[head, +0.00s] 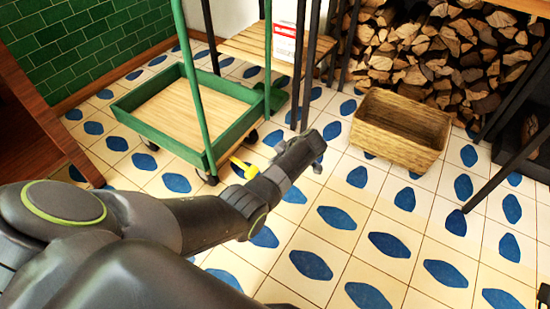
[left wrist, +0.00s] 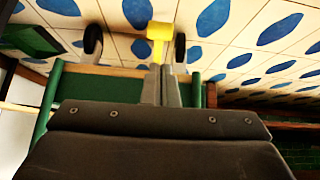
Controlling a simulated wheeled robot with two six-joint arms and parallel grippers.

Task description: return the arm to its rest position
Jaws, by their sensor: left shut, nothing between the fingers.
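My left arm (head: 190,222) reaches in from the lower left of the head view. Its far end is over the tiled floor, right of the green cart. The finger tips are not clear there. In the left wrist view my left gripper (left wrist: 161,84) shows two grey fingers close together, shut and empty. They point toward a yellow part (left wrist: 160,31) between two cart wheels. The yellow part also shows in the head view (head: 241,166), low at the cart's near right side. I cannot tell how far the fingers are from it. My right gripper is not in view.
The green cart (head: 157,147) has tall green posts and a wooden bed. A wooden bench (head: 262,46) with dark legs stands behind my arm's end. A wicker basket (head: 398,136) sits before stacked firewood (head: 420,50). The floor at the lower right is mostly clear.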

